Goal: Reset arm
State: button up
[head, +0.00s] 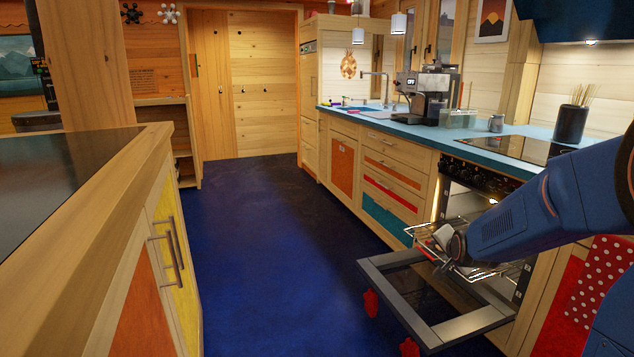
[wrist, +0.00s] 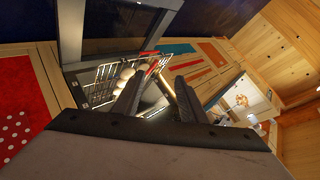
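My blue arm reaches in from the right in the head view. My gripper (head: 447,243) is over the pulled-out wire rack (head: 495,271) of the open oven. In the wrist view my gripper (wrist: 157,84) shows two dark fingers spread apart, with nothing clearly held between them. The rack also shows beyond the fingers in the wrist view (wrist: 101,86), with pale round things (wrist: 125,73) on it. I cannot tell whether the gripper touches the rack.
A blue counter (head: 420,130) holds a coffee machine (head: 428,92) and a dark utensil pot (head: 571,124). A wooden island (head: 119,180) stands left. The blue floor (head: 265,240) between is clear.

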jog(key=s+a+r+n+g, duration=0.1)
jog(key=s+a+n+g, duration=0.1)
jog(key=s, duration=1.2)
jog(key=s+a+r+n+g+y, duration=0.1)
jog(key=s+a+n, duration=0.3)
jog(key=s, duration=0.9)
jog(key=s+a+r+n+g, duration=0.1)
jog(key=s+n, duration=0.4)
jog(key=s, duration=0.9)
jog(key=shift+s+a+r+n+g+y, duration=0.35)
jog(key=shift+a+g, duration=0.55)
jog(key=shift+g, duration=0.2)
